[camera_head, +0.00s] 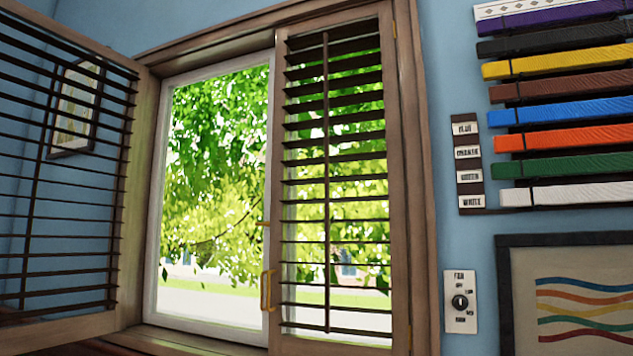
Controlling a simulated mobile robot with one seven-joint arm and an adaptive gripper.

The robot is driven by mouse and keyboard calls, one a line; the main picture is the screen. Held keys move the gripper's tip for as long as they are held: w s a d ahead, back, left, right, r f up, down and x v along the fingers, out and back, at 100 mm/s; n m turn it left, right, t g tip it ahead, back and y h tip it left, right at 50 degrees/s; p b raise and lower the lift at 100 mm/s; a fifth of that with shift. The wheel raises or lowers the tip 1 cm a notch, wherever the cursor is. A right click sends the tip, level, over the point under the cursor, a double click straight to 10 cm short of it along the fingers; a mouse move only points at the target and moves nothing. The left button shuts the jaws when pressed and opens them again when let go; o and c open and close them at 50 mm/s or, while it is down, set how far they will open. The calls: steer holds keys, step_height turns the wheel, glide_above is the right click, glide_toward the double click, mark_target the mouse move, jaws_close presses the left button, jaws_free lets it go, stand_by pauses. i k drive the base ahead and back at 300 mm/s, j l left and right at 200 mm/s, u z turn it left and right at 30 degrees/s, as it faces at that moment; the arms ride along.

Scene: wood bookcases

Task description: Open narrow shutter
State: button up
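A window with a wooden frame fills the left and middle of the head view. The left louvered shutter (128,190) stands swung open into the room, at the left edge. The narrower right shutter (399,200) has dark slats and a vertical tilt rod. It lies in the window frame, covering the right part of the window. A brass-coloured handle (267,290) is at its lower left edge. A small latch-like piece (263,224) sits above the handle. My gripper is not in view.
A fan switch plate (461,302) is on the blue wall right of the window. Coloured belts (560,111) hang above, with labels (469,163) beside them. A framed picture (505,300) hangs at the lower right. The space in front of the window looks clear.

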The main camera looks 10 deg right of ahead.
mark_target(378, 17)
steer(key=i+j+z, duration=0.15)
steer(key=i+j, duration=0.15)
steer(key=i+j+z, duration=0.1)
steer(key=i+j, duration=0.15)
steer(key=j, duration=0.2)
steer(key=i+j+z, duration=0.15)
steer(key=j, duration=0.25)
steer(key=i, duration=0.1)
